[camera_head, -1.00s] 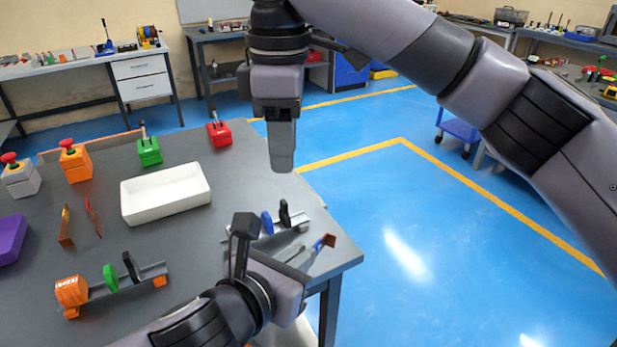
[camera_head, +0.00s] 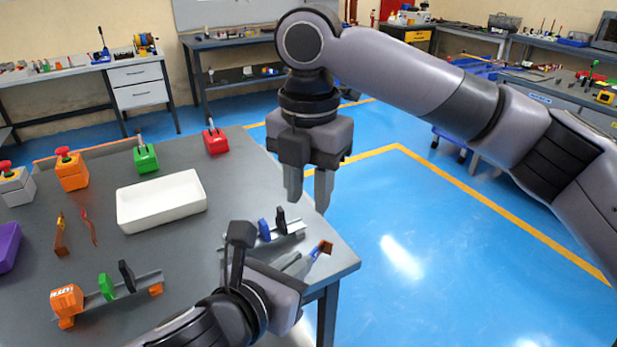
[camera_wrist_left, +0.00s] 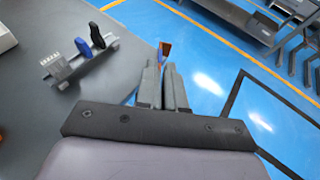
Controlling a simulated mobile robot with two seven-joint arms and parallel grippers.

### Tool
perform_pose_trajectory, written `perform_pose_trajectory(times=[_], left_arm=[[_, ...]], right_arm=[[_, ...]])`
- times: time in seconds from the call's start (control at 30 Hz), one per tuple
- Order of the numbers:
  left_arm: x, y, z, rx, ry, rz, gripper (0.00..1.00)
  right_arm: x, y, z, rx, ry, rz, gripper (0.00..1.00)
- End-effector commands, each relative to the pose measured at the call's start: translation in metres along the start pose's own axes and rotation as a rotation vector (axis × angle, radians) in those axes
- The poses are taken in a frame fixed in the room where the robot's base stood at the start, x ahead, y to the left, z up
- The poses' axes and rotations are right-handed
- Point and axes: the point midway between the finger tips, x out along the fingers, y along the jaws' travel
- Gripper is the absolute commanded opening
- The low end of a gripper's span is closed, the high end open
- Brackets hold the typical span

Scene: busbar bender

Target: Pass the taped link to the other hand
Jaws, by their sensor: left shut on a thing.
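The taped link (camera_head: 326,247) is a small copper-coloured strip with a blue band. It sticks out past the fingertips of my left gripper (camera_head: 306,262), which is shut on it near the table's right corner. Part of the link is hidden between the fingers. In the left wrist view the link (camera_wrist_left: 165,49) shows beyond the two fingers (camera_wrist_left: 164,84). My right gripper (camera_head: 308,190) points down, empty, with a gap between its fingers. In the head view it appears above the link and apart from it.
A white tray (camera_head: 124,213) stands mid-table. Behind my left gripper is a rail with blue and black pieces (camera_head: 264,230); another rail (camera_head: 132,289) lies at front left. Two loose copper strips (camera_head: 60,234) lie left of the tray. Blue floor is open to the right.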

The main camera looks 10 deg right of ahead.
Motion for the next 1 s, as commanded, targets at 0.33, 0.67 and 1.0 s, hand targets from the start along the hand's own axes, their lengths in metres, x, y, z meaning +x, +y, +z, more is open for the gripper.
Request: perform_pose_trajectory(times=[0.33,0.67,1.0], left_arm=[[0.000,0.000,0.001,0.000,-0.002,0.000,0.00],[0.000,0.000,0.001,0.000,-0.002,0.000,0.00],[0.000,0.000,0.001,0.000,-0.002,0.000,0.00]], right_arm=[[0.066,-0.001,0.000,0.004,0.001,-0.004,0.34],[0.103,0.000,0.001,0.005,-0.001,0.000,0.34],[0.106,0.000,0.000,0.005,-0.001,-0.001,0.34]])
